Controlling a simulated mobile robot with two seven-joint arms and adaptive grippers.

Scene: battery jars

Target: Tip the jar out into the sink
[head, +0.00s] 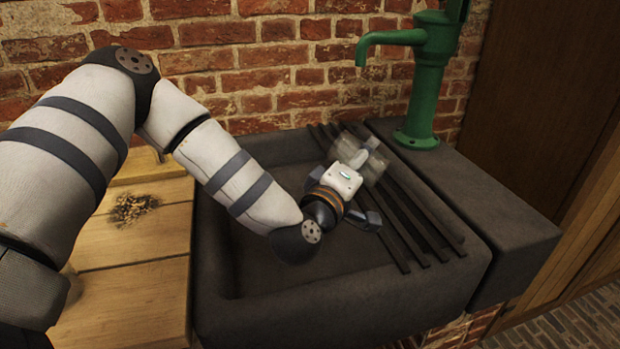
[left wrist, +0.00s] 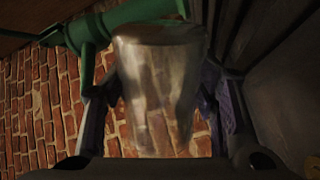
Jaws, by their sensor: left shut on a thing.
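A clear glass jar (head: 376,166) is held by my left gripper (head: 362,172) above the bars on the right part of the sink. The jar looks tilted in the head view; which way its mouth points is hard to tell. In the left wrist view the jar (left wrist: 158,90) stands between the two dark fingers of my left gripper (left wrist: 163,85), which are shut on its sides. No clear contents show through the glass. The dark stone sink (head: 335,280) lies below, and its basin floor looks empty. My right gripper is out of view.
Dark bars (head: 425,225) cross the sink's right part. A wooden counter (head: 140,285) at left carries a patch of small dark bits (head: 132,208). A brick wall stands behind.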

